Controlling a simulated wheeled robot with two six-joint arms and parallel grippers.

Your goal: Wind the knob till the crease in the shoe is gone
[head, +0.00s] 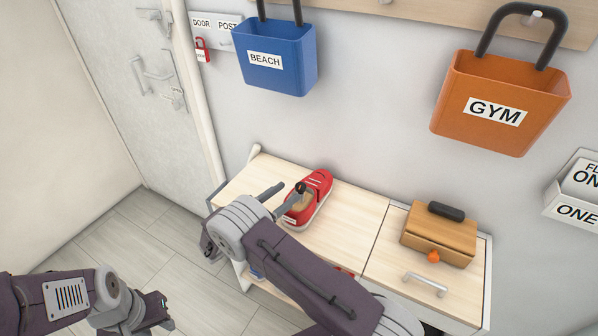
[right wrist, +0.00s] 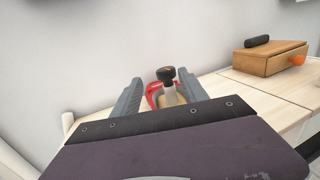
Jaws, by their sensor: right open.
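A red shoe (head: 318,190) sits on the left part of the light wooden cabinet top, with a pale insert in its opening. A dark round knob (head: 300,187) stands on a stem over the shoe; it also shows in the right wrist view (right wrist: 166,73). My right gripper (head: 283,197) is open, its fingers pointing towards the knob. In the right wrist view the knob shows between the fingers (right wrist: 160,92), with gaps on both sides; I cannot tell any contact. A crease cannot be made out. My left gripper (head: 158,312) is low at left, away from the shoe; its jaw state is unclear.
A wooden box (head: 440,240) with a dark handle and orange knob sits right on the cabinet (head: 350,225). A blue BEACH bin (head: 280,75) and orange GYM bin (head: 500,85) hang above. The cabinet top between shoe and box is clear.

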